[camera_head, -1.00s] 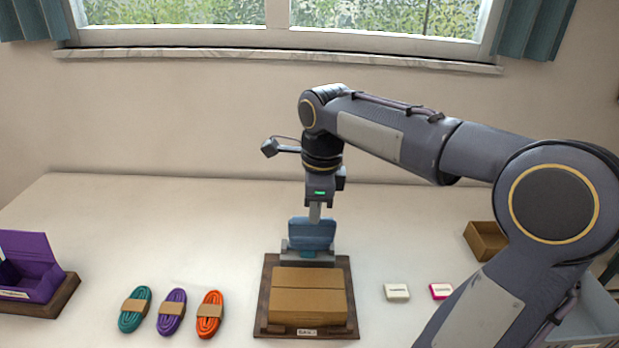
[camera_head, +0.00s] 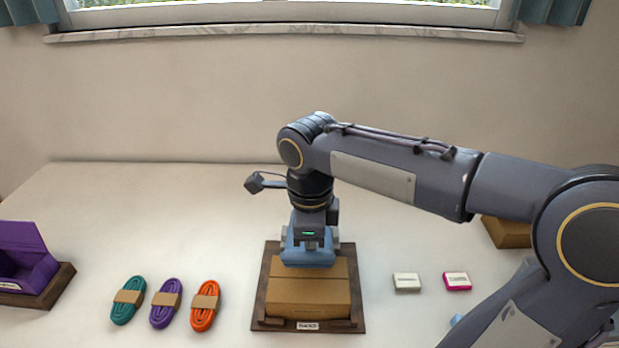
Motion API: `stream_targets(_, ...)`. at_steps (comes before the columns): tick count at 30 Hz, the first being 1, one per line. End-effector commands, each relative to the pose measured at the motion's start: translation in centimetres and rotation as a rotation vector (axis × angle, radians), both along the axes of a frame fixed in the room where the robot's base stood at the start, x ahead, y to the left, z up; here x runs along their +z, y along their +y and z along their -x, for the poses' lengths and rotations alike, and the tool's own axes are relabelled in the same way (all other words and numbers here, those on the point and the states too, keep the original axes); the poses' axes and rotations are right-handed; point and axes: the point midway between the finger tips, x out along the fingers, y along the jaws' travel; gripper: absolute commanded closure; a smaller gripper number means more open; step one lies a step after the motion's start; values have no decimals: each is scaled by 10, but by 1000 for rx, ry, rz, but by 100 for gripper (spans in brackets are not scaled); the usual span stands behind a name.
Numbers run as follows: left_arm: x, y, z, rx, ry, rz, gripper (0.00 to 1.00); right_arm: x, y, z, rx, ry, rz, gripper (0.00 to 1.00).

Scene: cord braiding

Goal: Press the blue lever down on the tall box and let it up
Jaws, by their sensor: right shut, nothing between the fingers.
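The tall box is a brown cardboard box (camera_head: 308,297) on a dark wooden base (camera_head: 259,300) in the middle of the table, with a small label at the front. The blue lever (camera_head: 308,258) is at the back of the box, its broad blue plate lying over the rear part of the box top. My right gripper (camera_head: 311,243) is shut and empty, pointing down, with its tips at the lever. The gripper body hides part of the lever; contact looks likely but the exact touch point is hidden. My left gripper is not in view.
Teal (camera_head: 128,300), purple (camera_head: 166,303) and orange (camera_head: 205,305) cord bundles lie left of the base. An open purple box (camera_head: 28,260) stands far left. White (camera_head: 407,283) and pink (camera_head: 457,281) small blocks lie right. A brown box (camera_head: 507,232) is partly behind my right arm.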

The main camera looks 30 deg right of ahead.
Motion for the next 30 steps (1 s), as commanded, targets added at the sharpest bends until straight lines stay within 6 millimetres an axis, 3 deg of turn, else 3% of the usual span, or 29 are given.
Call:
stream_targets(1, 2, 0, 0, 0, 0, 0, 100, 7, 11, 8, 20, 16, -24, 100)
stream_targets(5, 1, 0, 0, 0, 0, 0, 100, 7, 12, 9, 20, 16, -24, 100)
stream_targets(18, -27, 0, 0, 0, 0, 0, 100, -29, 24, 30, 22, 17, -22, 100)
stream_targets(30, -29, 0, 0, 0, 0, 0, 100, -33, 26, 34, 23, 19, -21, 100)
